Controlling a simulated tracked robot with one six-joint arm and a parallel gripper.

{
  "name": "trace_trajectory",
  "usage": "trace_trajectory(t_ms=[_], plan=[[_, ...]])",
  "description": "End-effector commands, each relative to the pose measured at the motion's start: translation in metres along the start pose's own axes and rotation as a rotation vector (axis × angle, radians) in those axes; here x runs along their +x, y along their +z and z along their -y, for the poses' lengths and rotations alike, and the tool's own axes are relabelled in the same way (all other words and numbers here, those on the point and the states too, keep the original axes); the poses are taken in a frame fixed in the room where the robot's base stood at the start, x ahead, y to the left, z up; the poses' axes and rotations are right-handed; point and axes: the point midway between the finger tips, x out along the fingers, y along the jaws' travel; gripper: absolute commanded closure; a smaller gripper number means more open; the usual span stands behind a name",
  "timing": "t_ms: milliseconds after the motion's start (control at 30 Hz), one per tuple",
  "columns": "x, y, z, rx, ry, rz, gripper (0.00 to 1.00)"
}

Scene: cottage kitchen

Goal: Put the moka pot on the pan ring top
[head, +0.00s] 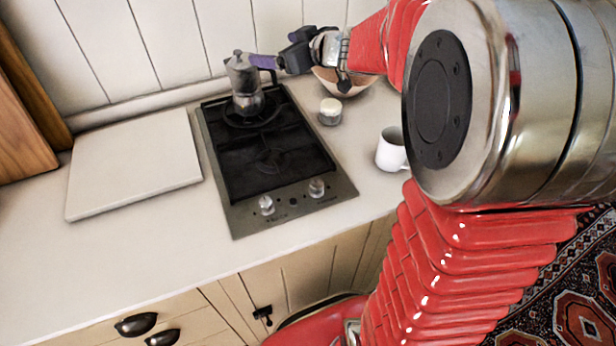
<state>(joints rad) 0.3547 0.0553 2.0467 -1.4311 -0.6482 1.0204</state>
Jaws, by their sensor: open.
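The silver moka pot (243,80) stands upright at the back of the black-topped hob (228,170), over the rear pan ring (252,119). My gripper (274,63) is at the right of the pot, close to its handle side, and is open. The handle and the fingertips overlap in this view, so I cannot tell whether they touch. The front pan ring (270,158) is bare. Parts of the rear ring are hidden by the pot's base.
A white board (135,160) lies left of the hob. Right of it stand a small lidded jar (330,112), a white mug (390,150) and a bowl (345,80) behind. Two knobs (317,187) are on the hob's front. The front left counter is clear.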

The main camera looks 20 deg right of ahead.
Motion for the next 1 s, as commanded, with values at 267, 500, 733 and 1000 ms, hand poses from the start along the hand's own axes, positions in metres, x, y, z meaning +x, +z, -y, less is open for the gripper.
trace_trajectory(t_ms=[267,500,733,1000], plan=[[-0.044,-0.026,-0.015,-0.005,0.271,0.004,0.14],[-0.091,-0.018,-0.014,0.040,0.444,0.085,0.14],[-0.138,0.014,0.008,0.112,0.529,0.221,0.14],[-0.189,0.068,0.061,0.213,0.513,0.422,0.14]])
